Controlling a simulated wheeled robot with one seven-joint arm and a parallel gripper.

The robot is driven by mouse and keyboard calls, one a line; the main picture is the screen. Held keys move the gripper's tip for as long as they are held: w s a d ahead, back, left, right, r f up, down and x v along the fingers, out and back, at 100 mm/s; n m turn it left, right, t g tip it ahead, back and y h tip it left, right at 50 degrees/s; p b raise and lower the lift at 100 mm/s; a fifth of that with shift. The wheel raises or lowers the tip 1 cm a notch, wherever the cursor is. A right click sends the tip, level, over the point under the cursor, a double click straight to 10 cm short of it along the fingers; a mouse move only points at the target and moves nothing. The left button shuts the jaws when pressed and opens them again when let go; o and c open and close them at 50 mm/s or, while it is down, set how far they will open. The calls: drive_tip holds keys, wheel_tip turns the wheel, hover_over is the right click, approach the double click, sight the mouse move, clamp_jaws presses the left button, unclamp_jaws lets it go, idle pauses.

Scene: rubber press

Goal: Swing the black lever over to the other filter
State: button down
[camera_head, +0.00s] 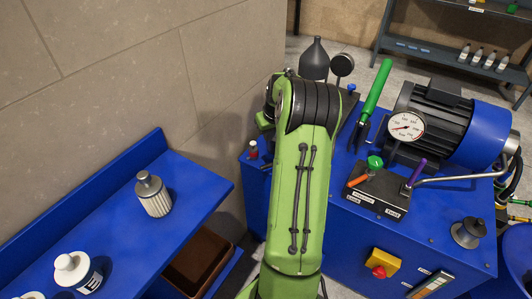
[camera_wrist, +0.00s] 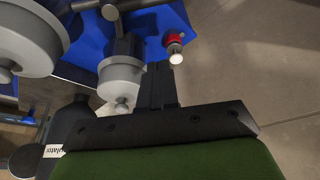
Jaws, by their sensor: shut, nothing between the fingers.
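In the wrist view my gripper (camera_wrist: 160,85) has its two dark fingers together, with nothing between them. Two grey, round filter housings show there: a large one (camera_wrist: 22,38) at the upper left and a smaller-looking one (camera_wrist: 120,78) just left of my fingers. A dark bar (camera_wrist: 128,5) with a round end runs along the top edge above the housings; it looks like the black lever, but part of it is out of frame. My fingers are apart from it in the picture. In the head view my green arm hides the gripper, lever and filters.
A red fitting (camera_wrist: 174,42) is just beyond my fingers. A dark bottle-shaped accumulator (camera_head: 314,60) stands behind my arm. The blue power unit (camera_head: 345,225) carries a motor (camera_head: 425,115), gauge (camera_head: 406,127) and green-handled lever (camera_head: 376,88).

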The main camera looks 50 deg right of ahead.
sight(270, 164)
drive_tip(key=b+x, duration=0.3)
drive_tip(key=x, duration=0.7)
drive_tip(key=shift+f, duration=0.3)
drive_tip(key=s+a, duration=0.1)
drive_tip(key=s+a+b, duration=0.1)
drive_tip(key=s, duration=0.1)
drive_tip(key=shift+s, duration=0.2)
drive_tip(key=s+n, duration=0.1)
drive_tip(key=a+n+y+p, duration=0.1)
drive_tip(key=n, duration=0.1)
drive_tip(key=shift+s+n+t, duration=0.3)
drive_tip(key=shift+s, duration=0.05)
drive_tip(key=shift+s+n+g+y+p, duration=0.15)
drive_tip(key=shift+s+n+y+p, duration=0.45)
drive_tip(key=shift+n, duration=1.25)
drive_tip(key=shift+s+n+g+y+p, duration=0.25)
drive_tip(key=shift+s+n+y, duration=0.4)
drive_tip(key=shift+s+n, duration=0.9)
drive_tip(key=shift+s+n+g+y+p, duration=0.1)
drive_tip(key=shift+s+n+y+p, duration=0.45)
drive_tip(key=shift+n, duration=1.55)
drive_tip(key=shift+s+d, duration=0.1)
drive_tip(key=shift+s, duration=0.1)
